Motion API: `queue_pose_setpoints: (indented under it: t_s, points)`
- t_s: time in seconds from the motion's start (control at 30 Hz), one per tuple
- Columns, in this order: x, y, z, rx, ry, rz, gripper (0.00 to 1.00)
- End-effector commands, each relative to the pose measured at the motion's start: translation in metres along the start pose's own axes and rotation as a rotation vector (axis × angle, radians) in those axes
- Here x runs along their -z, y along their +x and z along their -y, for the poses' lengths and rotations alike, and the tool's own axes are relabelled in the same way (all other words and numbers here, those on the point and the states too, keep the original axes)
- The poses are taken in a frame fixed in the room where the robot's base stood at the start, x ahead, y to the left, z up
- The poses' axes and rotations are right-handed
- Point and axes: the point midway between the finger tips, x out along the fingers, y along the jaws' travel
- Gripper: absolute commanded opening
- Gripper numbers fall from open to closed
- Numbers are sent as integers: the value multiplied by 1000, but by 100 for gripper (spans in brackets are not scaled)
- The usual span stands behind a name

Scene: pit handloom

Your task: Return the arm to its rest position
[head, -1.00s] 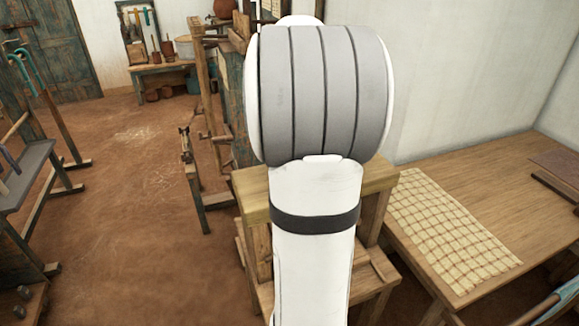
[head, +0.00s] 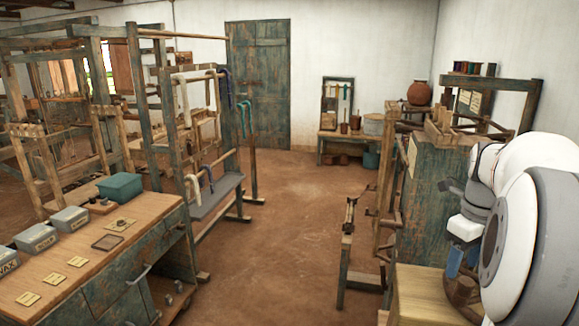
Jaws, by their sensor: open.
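My arm (head: 535,245) fills the right edge of the head view, folded, with its white and grey links close to the camera. My gripper (head: 456,264) hangs below the white wrist part, pointing down, with bluish fingers partly hidden by the arm. It is open, and I see nothing held in it. It is in front of the blue-green wooden cabinet (head: 425,215) and above a light wooden stool or bench top (head: 425,308).
A worktable (head: 95,255) with grey boxes, a teal box (head: 120,187) and cards stands at left. Loom frames and a rack with hanging yarn (head: 188,95) stand behind it. A thin wooden stand (head: 347,240) is left of the cabinet. The brown floor (head: 270,250) between is clear.

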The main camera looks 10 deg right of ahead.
Motion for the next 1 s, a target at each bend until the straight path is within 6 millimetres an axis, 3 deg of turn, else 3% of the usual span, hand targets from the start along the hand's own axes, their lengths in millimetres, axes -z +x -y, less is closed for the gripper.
queue_pose_setpoints:
  t_s: [0.2, 0.43, 0.8, 1.0]
  points:
    - [-15, 1, -65, 48, -552, 27, 52]
    - [-18, 10, -131, 114, -1168, 40, 52]
    - [2, 37, -225, 256, -2152, 15, 52]
    - [17, 54, -259, 337, -2581, -22, 52]
